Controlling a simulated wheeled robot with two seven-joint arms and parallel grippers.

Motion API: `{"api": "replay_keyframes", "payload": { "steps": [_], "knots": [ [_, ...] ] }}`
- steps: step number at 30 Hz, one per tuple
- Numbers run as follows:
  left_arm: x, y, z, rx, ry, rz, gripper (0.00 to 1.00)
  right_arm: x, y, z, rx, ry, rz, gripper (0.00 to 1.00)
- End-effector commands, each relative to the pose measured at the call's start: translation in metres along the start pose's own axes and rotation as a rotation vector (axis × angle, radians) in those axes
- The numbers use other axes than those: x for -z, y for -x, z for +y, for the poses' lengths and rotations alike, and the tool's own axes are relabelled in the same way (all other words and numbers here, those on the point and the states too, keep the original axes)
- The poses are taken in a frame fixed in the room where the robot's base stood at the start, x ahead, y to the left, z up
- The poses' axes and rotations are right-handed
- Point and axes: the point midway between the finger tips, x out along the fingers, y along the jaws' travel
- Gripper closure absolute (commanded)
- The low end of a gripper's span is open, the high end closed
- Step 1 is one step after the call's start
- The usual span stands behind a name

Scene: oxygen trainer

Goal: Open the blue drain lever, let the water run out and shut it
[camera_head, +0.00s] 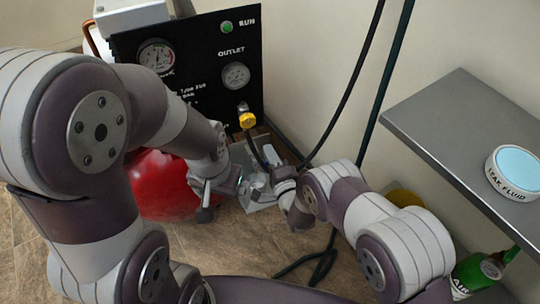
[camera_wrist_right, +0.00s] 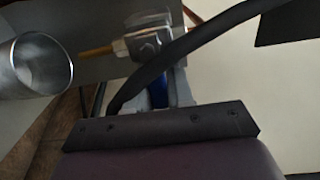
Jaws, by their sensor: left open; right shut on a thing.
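The blue drain lever (camera_wrist_right: 158,90) shows only as a small blue patch in the right wrist view. My right gripper (camera_wrist_right: 165,88) is shut on it, just below a metal valve block (camera_wrist_right: 145,42) with a brass pipe. In the head view my right gripper (camera_head: 274,174) is low in front of the black panel, and the lever is hidden there. My left gripper (camera_head: 222,186) is open beside the red tank (camera_head: 160,184); its fingertips are hard to make out. A metal cup (camera_wrist_right: 36,66) is left of the valve. No running water can be made out.
The black panel (camera_head: 190,98) with gauges and a yellow outlet fitting (camera_head: 247,119) stands behind the grippers. A black hose (camera_wrist_right: 200,42) crosses close over my right gripper. A grey shelf (camera_head: 450,125) with a leak fluid tub (camera_head: 515,170) juts in at right, above a green bottle (camera_head: 472,272).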

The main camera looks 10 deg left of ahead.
Motion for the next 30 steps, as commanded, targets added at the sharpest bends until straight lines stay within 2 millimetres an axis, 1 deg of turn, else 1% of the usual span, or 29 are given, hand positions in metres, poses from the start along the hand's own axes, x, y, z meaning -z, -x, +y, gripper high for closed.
{"api": "replay_keyframes", "payload": {
  "steps": [9, 10, 11, 12, 19, 22, 23, 26, 30],
  "knots": [
    [0.000, 0.000, 0.000, 0.000, 0.000, 0.000, 0.07, 0.000, 0.001, 0.003, -0.006, -0.002, 0.000, 1.00],
    [0.000, 0.000, 0.000, 0.000, 0.000, 0.000, 0.07, 0.000, 0.001, 0.003, -0.006, -0.002, 0.000, 0.69],
    [0.000, 0.000, 0.000, 0.000, 0.000, 0.000, 0.07, 0.000, 0.001, 0.003, -0.006, -0.001, 0.000, 0.59],
    [0.000, 0.000, 0.000, 0.000, 0.000, 0.000, 0.07, 0.000, 0.001, 0.002, -0.006, -0.001, 0.000, 0.57],
    [0.000, 0.000, 0.000, 0.000, 0.000, 0.000, 0.07, 0.000, 0.001, 0.001, -0.003, -0.001, 0.000, 0.57],
    [0.001, 0.007, 0.000, 0.000, 0.000, 0.000, 0.07, 0.000, 0.009, -0.001, -0.005, 0.000, 0.000, 0.57],
    [0.001, 0.010, 0.000, 0.000, 0.000, 0.000, 0.07, 0.000, 0.014, -0.002, -0.006, 0.000, 0.000, 0.57],
    [0.003, 0.024, 0.000, 0.000, 0.000, 0.000, 0.07, 0.000, 0.038, -0.005, -0.008, 0.000, 0.000, 0.57],
    [0.005, 0.040, 0.000, 0.000, 0.000, 0.000, 0.07, 0.000, 0.078, -0.004, -0.009, 0.000, 0.000, 0.57]
  ]
}}
